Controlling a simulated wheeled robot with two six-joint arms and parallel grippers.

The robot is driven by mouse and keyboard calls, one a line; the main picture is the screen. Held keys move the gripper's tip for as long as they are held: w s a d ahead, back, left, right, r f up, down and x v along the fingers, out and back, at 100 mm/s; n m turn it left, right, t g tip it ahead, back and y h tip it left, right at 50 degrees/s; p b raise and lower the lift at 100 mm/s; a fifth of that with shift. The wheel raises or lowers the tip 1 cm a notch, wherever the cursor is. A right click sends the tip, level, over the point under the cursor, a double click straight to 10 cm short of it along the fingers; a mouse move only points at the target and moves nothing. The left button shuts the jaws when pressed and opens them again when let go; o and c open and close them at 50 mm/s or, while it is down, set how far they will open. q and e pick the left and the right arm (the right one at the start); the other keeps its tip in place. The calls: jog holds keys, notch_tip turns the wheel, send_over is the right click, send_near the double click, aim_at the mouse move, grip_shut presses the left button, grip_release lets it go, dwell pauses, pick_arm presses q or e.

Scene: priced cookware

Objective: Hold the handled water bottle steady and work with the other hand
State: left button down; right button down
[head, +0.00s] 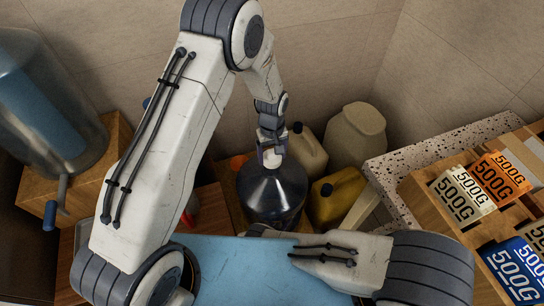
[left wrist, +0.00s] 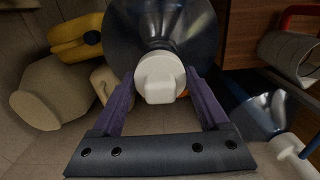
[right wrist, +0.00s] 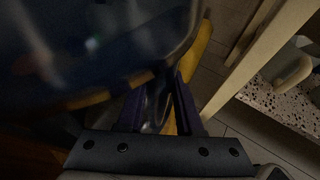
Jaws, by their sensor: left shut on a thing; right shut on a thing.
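The handled water bottle (head: 272,192) is a large, dark blue, see-through bottle standing upright in the middle of the head view. My left gripper (head: 271,154) is over its top; in the left wrist view its fingers are on both sides of the white cap (left wrist: 160,78) and shut on it. The bottle's body (left wrist: 160,22) shows behind the cap. In the right wrist view my right gripper (right wrist: 158,98) is shut on the bottle's dark handle (right wrist: 157,102), beside the body (right wrist: 90,50). The right fingers are hidden in the head view behind my own arm.
A yellow jug (head: 328,203) and two pale jugs (head: 357,132) stand close behind and right of the bottle. A speckled stone ledge (head: 440,143) and wooden racks of 500G cards (head: 465,195) are at right. A big blue water container (head: 50,110) stands on a wooden box at left.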

aim_at(272, 152)
pick_arm(q)
jog(key=shift+r, duration=2.15)
jog(key=s+a+f, duration=0.7)
jog(key=s+a, duration=0.2)
jog(key=s, duration=0.1)
jog(key=s+a+f, duration=0.8)
jog(key=s+a, duration=0.1)
jog(key=shift+s+a+f, duration=0.1)
jog(key=shift+f, duration=2.3)
jog(key=shift+s+a+f, duration=0.1)
jog(key=shift+f, duration=2.3)
grip_release()
jog(key=shift+f, duration=0.1)
